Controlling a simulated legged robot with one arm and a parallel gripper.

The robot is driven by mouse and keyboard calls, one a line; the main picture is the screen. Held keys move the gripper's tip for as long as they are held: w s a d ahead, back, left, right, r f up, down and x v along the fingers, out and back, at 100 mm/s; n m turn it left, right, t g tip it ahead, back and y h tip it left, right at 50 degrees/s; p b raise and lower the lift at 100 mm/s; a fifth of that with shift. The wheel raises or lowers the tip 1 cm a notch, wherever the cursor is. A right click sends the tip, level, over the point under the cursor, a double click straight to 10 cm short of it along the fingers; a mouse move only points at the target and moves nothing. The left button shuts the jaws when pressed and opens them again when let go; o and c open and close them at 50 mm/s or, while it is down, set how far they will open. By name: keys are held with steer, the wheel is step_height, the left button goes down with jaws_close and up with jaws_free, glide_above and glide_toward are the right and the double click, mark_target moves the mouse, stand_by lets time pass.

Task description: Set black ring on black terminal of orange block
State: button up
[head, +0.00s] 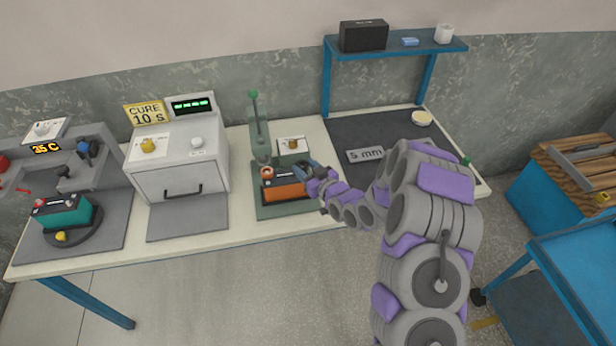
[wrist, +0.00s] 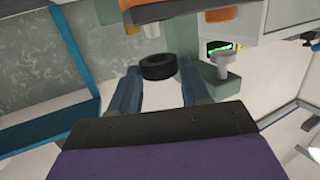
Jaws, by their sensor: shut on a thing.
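The orange block (head: 287,191) sits on a dark green base on the bench in the head view. It has a dark top, and part of it shows at the top of the wrist view (wrist: 222,14). My gripper (head: 306,173) is at the block's right end. In the wrist view my gripper (wrist: 159,76) is shut on the black ring (wrist: 158,66), held at the fingertips. The ring is too small to make out in the head view. The black terminal is not clear in either view, so I cannot tell whether the ring touches it.
A green-handled press (head: 258,130) stands behind the block's left end. The grey oven (head: 180,155) is to the left, and a teal block (head: 63,222) is farther left. The dark mat (head: 375,135) is mostly clear.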

steer(key=f, duration=0.1)
steer(key=a+f, duration=0.1)
steer(key=f, duration=0.1)
steer(key=shift+a+b, duration=0.15)
steer(key=shift+b, duration=0.25)
steer(key=shift+c, duration=0.4)
steer(key=shift+s+d+f, duration=0.1)
steer(key=shift+d+f, duration=0.2)
steer(key=shift+d, duration=0.45)
jaws_close()
steer(key=shift+d, duration=0.35)
steer(key=o, duration=0.8)
jaws_free()
steer(key=shift+o, duration=1.4)
steer(key=shift+a, duration=0.8)
steer(key=p+v, duration=0.1)
steer(key=v, duration=1.1)
steer(key=shift+d+p, duration=0.35)
steer(key=shift+d, duration=0.05)
